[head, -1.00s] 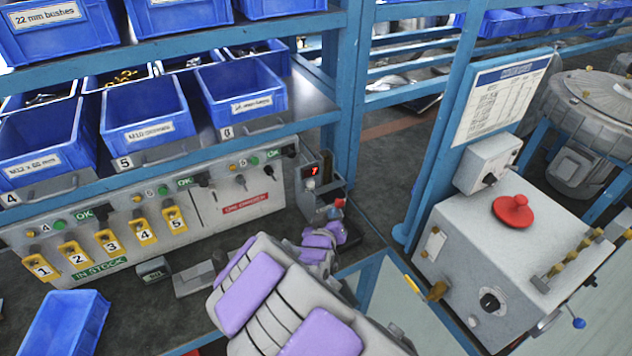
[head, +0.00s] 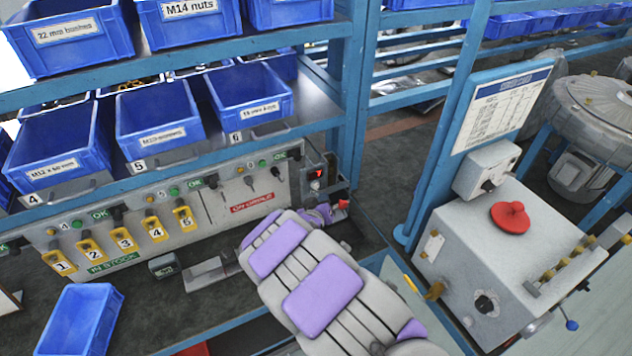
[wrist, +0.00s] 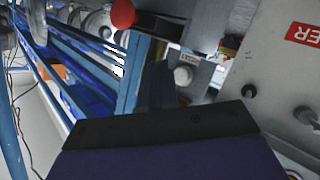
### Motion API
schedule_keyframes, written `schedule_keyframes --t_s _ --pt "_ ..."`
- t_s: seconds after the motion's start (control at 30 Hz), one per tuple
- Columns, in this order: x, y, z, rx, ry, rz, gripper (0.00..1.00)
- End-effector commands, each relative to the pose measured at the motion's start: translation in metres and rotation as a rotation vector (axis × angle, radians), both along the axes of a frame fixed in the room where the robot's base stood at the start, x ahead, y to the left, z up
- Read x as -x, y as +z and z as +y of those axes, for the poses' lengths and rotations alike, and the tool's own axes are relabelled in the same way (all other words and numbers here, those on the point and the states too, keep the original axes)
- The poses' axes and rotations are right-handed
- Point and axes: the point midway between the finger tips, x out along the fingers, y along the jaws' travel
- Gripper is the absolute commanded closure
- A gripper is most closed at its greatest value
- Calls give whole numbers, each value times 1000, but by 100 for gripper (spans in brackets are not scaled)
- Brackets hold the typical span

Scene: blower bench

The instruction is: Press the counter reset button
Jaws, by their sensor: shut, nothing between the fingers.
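The counter box (head: 312,180), with a small lit red display (head: 318,173), stands at the right end of the grey panel in the head view. In the wrist view a pale round button (wrist: 182,76) sits beside a small label too blurred to read surely. My gripper (head: 322,214) is in front of the counter box, mostly hidden behind my own arm. In the wrist view its dark end (wrist: 160,122) lies just below the pale button; contact cannot be told. The gripper is shut and empty.
A small red part (head: 343,204) shows beside my gripper. Blue bins (head: 160,115) fill the shelves above the panel. Yellow numbered tags (head: 122,238) hang along the panel. A grey box with a red mushroom knob (head: 510,217) stands to the right, beside a blue post (head: 440,150).

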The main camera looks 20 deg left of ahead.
Motion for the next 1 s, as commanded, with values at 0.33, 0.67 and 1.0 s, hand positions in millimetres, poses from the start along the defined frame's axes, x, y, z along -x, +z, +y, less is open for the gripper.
schedule_keyframes --t_s 0.33,0.67,1.0 --pt "-8 1 10 -1 -1 -1 100" --pt "-8 0 9 -1 -1 -1 100" --pt "-8 0 9 -1 -1 0 100"
